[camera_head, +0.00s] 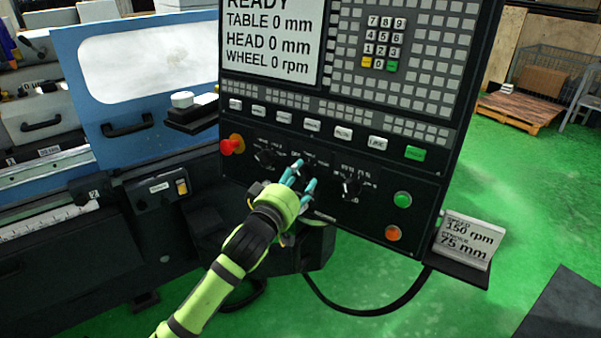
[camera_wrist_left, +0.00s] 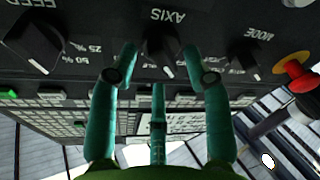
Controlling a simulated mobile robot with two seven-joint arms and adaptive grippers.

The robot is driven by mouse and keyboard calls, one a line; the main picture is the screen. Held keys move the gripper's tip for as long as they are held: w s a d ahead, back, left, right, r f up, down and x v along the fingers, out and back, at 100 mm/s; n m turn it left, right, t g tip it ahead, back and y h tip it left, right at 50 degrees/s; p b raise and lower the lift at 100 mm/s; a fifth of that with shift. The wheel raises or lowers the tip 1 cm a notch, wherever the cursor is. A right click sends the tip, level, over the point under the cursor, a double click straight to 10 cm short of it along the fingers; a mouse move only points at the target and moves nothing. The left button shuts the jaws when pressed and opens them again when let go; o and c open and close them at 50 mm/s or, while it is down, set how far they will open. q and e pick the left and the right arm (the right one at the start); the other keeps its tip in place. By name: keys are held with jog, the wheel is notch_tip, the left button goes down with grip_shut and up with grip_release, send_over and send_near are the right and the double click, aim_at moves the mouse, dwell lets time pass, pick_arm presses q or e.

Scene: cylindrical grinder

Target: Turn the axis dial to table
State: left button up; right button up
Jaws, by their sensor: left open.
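The axis dial (camera_wrist_left: 160,45) is a black knob on the control panel under the upside-down word AXIS in the left wrist view. A light mark on its lower end points toward the small labels, which I cannot read. My left gripper (camera_head: 304,174) is at the lower panel, between two other dials. In the left wrist view its teal fingers (camera_wrist_left: 160,55) are open, one on each side of the axis dial, with visible gaps. I cannot tell how deep they reach around it. In the head view the fingers mostly hide the dial. My right gripper is not in view.
The mode dial (camera_wrist_left: 244,62) and feed dial (camera_wrist_left: 35,42) flank the axis dial. A red emergency button (camera_head: 232,145) sits left on the panel, green (camera_head: 402,199) and orange (camera_head: 393,233) buttons right. The screen (camera_head: 270,35) reads TABLE 0 mm. A sign (camera_head: 468,238) stands at right.

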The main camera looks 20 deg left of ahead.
pick_arm(q)
jog(key=shift+w+d, duration=0.1)
jog(key=shift+w, duration=0.35)
grip_shut()
jog(key=shift+m, duration=0.4)
jog(key=shift+m+h, duration=0.5)
jog(key=shift+m, duration=0.6)
jog(key=m, duration=0.3)
jog(key=m+h+p, duration=0.1)
jog(key=m, duration=0.2)
jog(key=shift+f+h, duration=0.15)
jog(key=shift+h, duration=0.15)
jog(key=shift+m, duration=0.3)
